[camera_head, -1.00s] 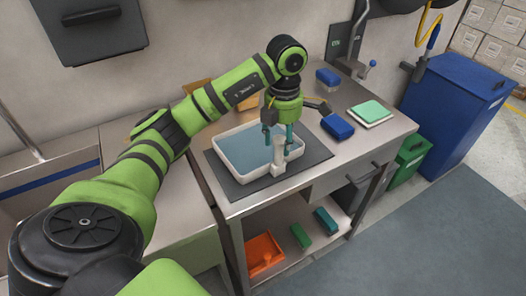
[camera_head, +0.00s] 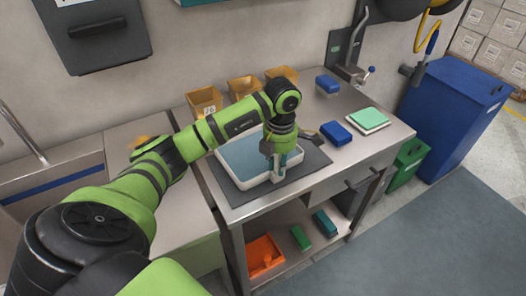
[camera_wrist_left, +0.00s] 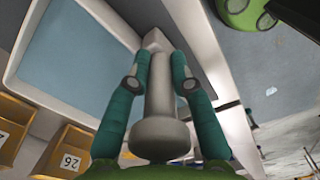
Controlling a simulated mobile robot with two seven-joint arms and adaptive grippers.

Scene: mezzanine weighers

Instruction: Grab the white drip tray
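The white drip tray (camera_head: 250,184), with a blue-grey inside, rests on a dark mat (camera_head: 219,188) on the steel bench. It also shows at the upper left of the left wrist view (camera_wrist_left: 108,25). A pale upright grip post with a round knob (camera_wrist_left: 160,135) stands at its near right edge. My left gripper (camera_head: 276,158) is over that edge, with its teal fingers (camera_wrist_left: 160,72) drawn in on both sides of the post and seemingly touching it. The gripper hides part of the tray. My right gripper is not in view.
Several yellow bins (camera_head: 205,101) line the bench's back. Two blue boxes (camera_head: 337,132) and a green-topped stack (camera_head: 368,117) stand to the right. An orange bin (camera_head: 264,254) and green boxes are on the shelf below. A blue cabinet (camera_head: 455,115) stands right of the bench.

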